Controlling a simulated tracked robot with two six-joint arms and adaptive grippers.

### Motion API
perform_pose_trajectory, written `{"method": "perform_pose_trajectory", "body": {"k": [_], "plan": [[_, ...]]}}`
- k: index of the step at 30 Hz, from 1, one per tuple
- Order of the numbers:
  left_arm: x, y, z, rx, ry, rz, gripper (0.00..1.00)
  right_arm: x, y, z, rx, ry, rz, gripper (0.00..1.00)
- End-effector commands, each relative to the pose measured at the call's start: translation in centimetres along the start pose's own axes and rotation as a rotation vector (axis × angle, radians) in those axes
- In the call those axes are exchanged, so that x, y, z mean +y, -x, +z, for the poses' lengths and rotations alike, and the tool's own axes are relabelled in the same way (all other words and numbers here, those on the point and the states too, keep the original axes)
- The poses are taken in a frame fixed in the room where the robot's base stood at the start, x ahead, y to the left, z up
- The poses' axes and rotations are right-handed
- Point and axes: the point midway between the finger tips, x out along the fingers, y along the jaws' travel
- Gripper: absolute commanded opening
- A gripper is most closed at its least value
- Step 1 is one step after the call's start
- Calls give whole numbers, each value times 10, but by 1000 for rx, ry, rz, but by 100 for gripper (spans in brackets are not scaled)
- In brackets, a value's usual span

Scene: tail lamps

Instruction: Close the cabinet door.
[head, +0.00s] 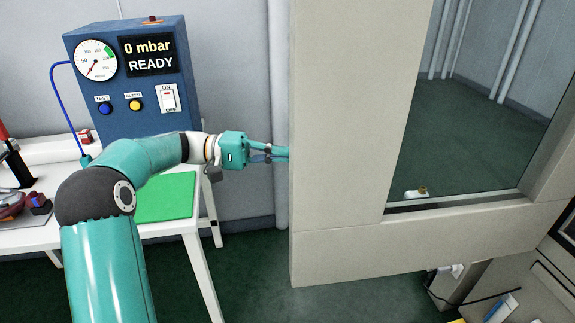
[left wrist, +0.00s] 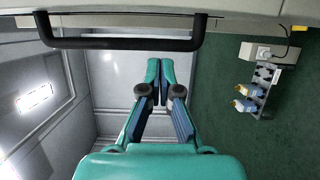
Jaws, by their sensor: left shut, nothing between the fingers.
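The cabinet door (head: 340,140) is a large beige panel with a framed glass window (head: 470,120). It stands open across the middle and right of the head view. My left gripper (head: 284,152) is at the door's left edge, where the fingertips meet or pass behind the panel; I cannot tell whether they touch it. In the left wrist view my left gripper (left wrist: 158,75) has its fingers together and empty. A black bar handle (left wrist: 120,43) on a beige surface crosses the top of that view, beyond the fingertips. The cabinet body is not clearly visible. My right gripper is not in view.
A white table (head: 65,240) at left carries a blue gauge box (head: 140,105) reading "0 mbar READY" and a green mat (head: 167,197). A white box with plugs (left wrist: 270,52) is at the right of the wrist view. Green floor (head: 250,255) is clear below the gripper.

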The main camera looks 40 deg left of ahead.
Motion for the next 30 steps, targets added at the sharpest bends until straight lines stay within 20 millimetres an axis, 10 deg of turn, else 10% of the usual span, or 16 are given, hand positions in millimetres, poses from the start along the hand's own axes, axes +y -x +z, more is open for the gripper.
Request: {"method": "perform_pose_trajectory", "body": {"k": [30], "plan": [[0, -27, 43, 3, -2, -1, 0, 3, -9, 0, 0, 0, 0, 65]]}}
